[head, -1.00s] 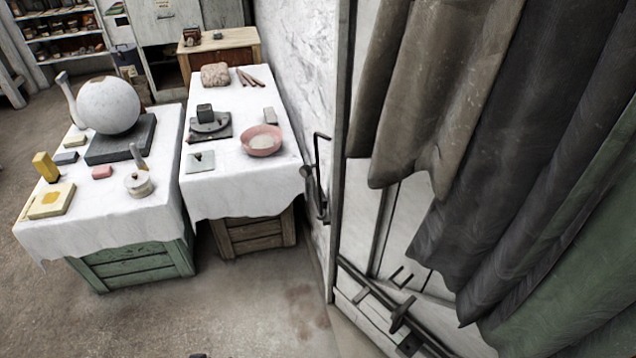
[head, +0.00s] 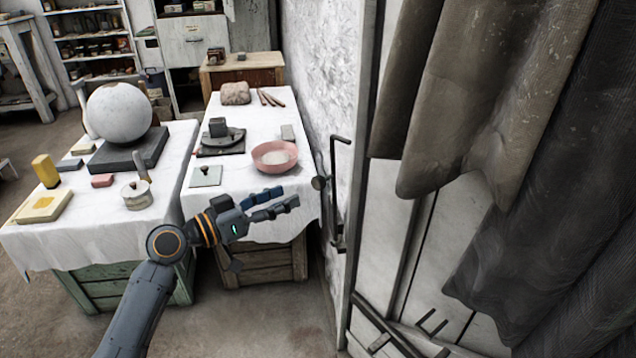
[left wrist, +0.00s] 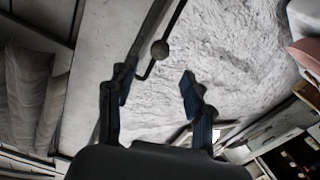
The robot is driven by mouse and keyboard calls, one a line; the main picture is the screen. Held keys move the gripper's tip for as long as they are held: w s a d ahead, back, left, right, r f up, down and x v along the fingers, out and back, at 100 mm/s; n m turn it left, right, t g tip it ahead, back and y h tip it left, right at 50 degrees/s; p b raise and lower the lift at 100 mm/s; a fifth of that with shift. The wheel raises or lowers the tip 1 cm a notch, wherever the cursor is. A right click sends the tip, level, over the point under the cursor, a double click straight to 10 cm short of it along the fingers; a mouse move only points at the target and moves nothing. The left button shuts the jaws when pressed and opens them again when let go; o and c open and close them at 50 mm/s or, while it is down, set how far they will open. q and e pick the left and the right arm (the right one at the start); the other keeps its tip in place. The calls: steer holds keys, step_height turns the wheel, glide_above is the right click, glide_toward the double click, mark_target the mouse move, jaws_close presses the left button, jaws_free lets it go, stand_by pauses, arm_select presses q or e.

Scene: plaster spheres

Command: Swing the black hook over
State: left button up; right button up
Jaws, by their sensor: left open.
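The black hook (head: 334,196) is a thin dark metal bar with a round knob, mounted upright beside the door frame on the pale plaster wall. Its upper end bends out to one side. My left gripper (head: 286,201) is open and empty, left of the hook and in front of the second table's near edge. In the left wrist view the hook's rod and ball knob (left wrist: 160,50) appear beyond the two open fingers (left wrist: 158,84), nearer the left finger. I see no contact with certainty. My right gripper is out of view.
The white-covered table (head: 232,180) with a pink bowl (head: 274,157) stands left of the hook. Another table bears a big plaster sphere (head: 119,112). Heavy grey-brown curtains (head: 465,95) hang at the right. Bare floor shows between the tables and the door frame.

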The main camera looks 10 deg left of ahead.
mark_target(314, 185)
arm_select(q)
steer(key=x, duration=0.9)
steer(key=shift+d+f, duration=0.1)
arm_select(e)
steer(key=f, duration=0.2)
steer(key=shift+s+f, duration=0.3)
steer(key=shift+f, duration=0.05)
arm_select(q)
jaws_close()
